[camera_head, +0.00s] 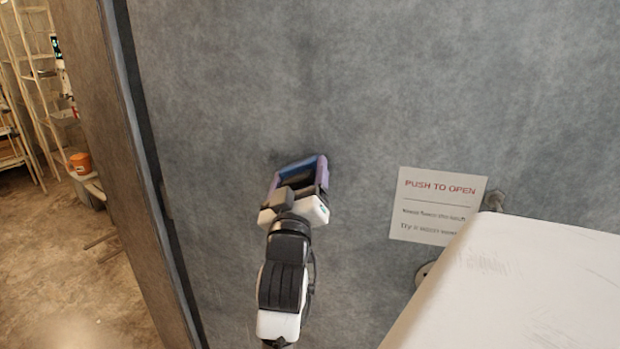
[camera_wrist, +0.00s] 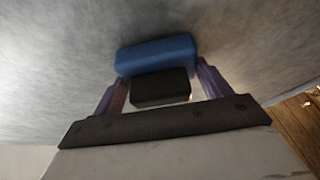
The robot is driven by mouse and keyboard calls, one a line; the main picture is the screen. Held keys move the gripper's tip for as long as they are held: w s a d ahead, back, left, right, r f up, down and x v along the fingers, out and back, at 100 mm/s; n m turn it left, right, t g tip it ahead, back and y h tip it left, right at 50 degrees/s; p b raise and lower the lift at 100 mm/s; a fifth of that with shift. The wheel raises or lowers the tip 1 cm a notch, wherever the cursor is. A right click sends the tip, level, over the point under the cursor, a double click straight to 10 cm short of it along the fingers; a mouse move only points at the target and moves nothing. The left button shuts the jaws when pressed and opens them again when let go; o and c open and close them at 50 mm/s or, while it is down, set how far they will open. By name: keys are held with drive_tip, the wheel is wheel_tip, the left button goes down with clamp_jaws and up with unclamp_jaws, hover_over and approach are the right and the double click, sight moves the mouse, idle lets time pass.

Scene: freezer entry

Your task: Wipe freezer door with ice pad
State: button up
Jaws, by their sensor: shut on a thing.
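The freezer door (camera_head: 230,90) is a large grey, mottled upright panel filling most of the head view. It also fills the upper part of the wrist view (camera_wrist: 60,60). My gripper (camera_head: 301,172), with purple fingers, is in front of the door, left of the sign. In the wrist view my gripper (camera_wrist: 160,88) is shut on the ice pad (camera_wrist: 157,54), a blue block with a black part (camera_wrist: 160,87) on the near side. The pad's blue face is at or very near the door surface; contact cannot be told for sure.
A white surface (camera_head: 520,285) fills the lower right. Left of the door edge are shelves (camera_head: 35,80), an orange bucket (camera_head: 80,163) and open floor (camera_head: 50,250).

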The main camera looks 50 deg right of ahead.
drive_tip(key=shift+w+a+b, duration=0.15)
drive_tip(key=shift+w+a, duration=0.5)
drive_tip(key=shift+w, duration=0.95)
drive_tip(key=shift+w+a+b, duration=0.1)
drive_tip(key=shift+w+a, duration=0.55)
drive_tip(key=shift+w, duration=0.9)
drive_tip(key=shift+w+a+b, duration=0.15)
drive_tip(key=shift+w+a, duration=0.5)
drive_tip(key=shift+w, duration=0.95)
drive_tip(key=s+a, duration=0.2)
drive_tip(key=a, duration=0.3)
drive_tip(key=shift+s+a, duration=0.2)
drive_tip(key=shift+a, duration=0.1)
drive_tip(key=a, duration=0.1)
drive_tip(key=s+a, duration=0.1)
drive_tip(key=shift+a, duration=0.4)
drive_tip(key=shift+s+f+b, duration=0.1)
drive_tip(key=shift+f+b, duration=0.05)
drive_tip(key=shift+b, duration=0.2)
